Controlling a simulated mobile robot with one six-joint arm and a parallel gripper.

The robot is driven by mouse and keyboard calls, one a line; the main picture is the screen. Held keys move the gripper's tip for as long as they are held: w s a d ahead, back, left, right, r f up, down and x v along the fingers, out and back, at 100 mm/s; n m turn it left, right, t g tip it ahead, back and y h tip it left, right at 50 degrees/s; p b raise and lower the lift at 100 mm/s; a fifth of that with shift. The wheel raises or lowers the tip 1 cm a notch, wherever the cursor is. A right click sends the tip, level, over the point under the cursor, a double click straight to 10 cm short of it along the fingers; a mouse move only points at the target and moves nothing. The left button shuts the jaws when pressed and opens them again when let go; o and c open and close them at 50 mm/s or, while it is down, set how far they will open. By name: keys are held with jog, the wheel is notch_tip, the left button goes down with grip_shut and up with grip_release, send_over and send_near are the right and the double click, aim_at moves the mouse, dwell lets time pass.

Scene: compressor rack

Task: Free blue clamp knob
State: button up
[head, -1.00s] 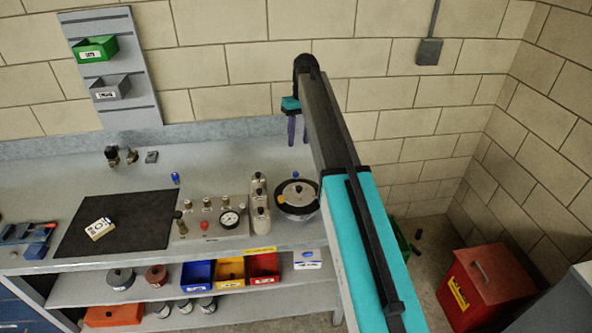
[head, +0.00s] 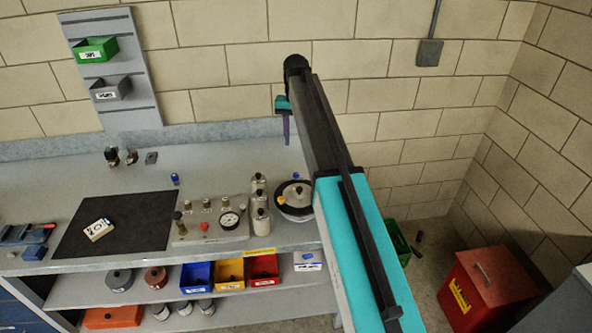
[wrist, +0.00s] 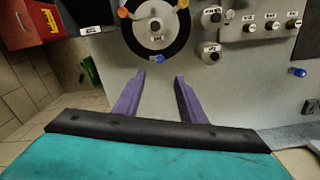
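A round vessel with a black ring (head: 293,211) and a pale lid stands at the right end of the bench. It also shows in the wrist view, where the ring (wrist: 133,40) carries two orange knobs (wrist: 124,13) and the blue clamp knob (wrist: 159,59) at its near rim. In the head view the blue knob (head: 295,175) is at the back of the ring. My gripper (wrist: 160,75) is open and empty. Its purple fingers are above and behind the vessel, their tips pointing toward the blue knob and apparently apart from it.
A valve panel with a gauge (head: 229,220) and several pale cylinders (head: 260,205) stand left of the vessel. Another small blue object (head: 175,178) lies on the bench. A black mat (head: 117,224) is farther left. A red bin (head: 484,285) stands on the floor at right.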

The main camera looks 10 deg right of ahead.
aim_at(296, 174)
jog(key=shift+f, duration=0.1)
jog(key=shift+f+b, duration=3.7)
jog(key=shift+f, duration=3.1)
grip_shut()
